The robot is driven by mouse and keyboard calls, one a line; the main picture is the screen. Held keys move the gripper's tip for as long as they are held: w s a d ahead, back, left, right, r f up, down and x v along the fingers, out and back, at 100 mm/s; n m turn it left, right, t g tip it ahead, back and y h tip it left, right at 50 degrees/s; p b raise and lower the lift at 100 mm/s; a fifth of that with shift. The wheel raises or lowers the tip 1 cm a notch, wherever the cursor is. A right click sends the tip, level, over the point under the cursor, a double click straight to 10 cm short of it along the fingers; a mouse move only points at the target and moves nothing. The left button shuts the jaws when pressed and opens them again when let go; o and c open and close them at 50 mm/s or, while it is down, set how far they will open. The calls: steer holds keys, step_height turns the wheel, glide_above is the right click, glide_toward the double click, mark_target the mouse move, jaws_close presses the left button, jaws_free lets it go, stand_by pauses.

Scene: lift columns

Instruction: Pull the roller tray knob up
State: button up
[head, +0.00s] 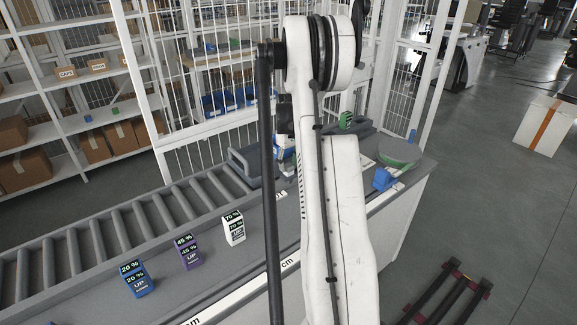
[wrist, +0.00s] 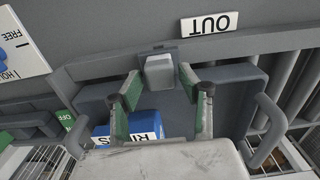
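In the wrist view, a small light grey block that looks like the roller tray knob (wrist: 160,70) stands at the edge of a dark grey tray (wrist: 235,90). My gripper (wrist: 158,86) has its two green-padded fingers apart, one on each side of the knob. I cannot tell whether either touches. A blue block with a partly hidden label (wrist: 130,131) lies beyond the fingers in the tray area. In the head view my arm hides the gripper and knob; part of the grey tray (head: 248,163) shows.
An OUT sign (wrist: 209,23) is near the knob, and a FREE/HOLD panel (wrist: 20,50) is at left. Curved handles flank the tray. In the head view, a roller conveyor (head: 120,230) runs left, with labelled blocks (head: 189,252) before it and a wire fence behind.

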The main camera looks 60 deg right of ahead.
mark_target(288, 165)
steer(key=shift+o, duration=0.7)
steer(key=shift+f, duration=0.1)
step_height(288, 165, up, 12)
stand_by(0.5)
